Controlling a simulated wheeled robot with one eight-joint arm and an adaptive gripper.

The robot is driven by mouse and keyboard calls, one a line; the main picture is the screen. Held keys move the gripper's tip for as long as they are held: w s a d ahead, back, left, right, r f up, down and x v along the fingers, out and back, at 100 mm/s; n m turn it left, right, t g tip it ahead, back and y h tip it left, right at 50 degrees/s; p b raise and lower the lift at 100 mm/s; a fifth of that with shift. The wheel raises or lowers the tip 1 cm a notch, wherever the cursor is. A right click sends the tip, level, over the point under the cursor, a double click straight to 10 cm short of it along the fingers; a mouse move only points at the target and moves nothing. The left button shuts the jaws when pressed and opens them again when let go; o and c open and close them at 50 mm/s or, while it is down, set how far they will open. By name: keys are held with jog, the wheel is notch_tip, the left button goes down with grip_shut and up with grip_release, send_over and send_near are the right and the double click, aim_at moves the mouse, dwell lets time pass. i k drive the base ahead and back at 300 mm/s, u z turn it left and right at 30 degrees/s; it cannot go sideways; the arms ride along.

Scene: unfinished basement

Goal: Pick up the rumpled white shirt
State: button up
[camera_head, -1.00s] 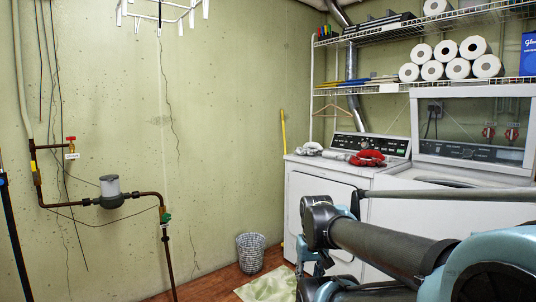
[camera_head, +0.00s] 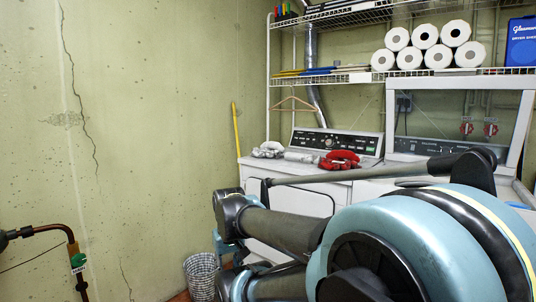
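A rumpled white cloth (camera_head: 268,150), which looks like the shirt, lies on top of the left white machine (camera_head: 290,214), near its left end. It is small and far off, so its folds are hard to make out. Another pale crumpled item (camera_head: 301,157) lies just right of it, and a rumpled red cloth (camera_head: 340,160) lies further right. My folded arm fills the lower right, in front of the machines and well short of the cloths. I cannot make out my gripper's fingers in this view.
A second white machine with a raised lid (camera_head: 458,124) stands at the right. Wire shelves (camera_head: 400,74) above hold several white rolls and a blue box (camera_head: 521,42). A wire basket (camera_head: 201,275) stands on the floor. A pipe (camera_head: 45,229) runs along the left wall.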

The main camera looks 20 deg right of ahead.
aim_at(267, 150)
jog(key=z, duration=0.35)
jog(key=i, duration=1.1)
jog(key=z, duration=0.5)
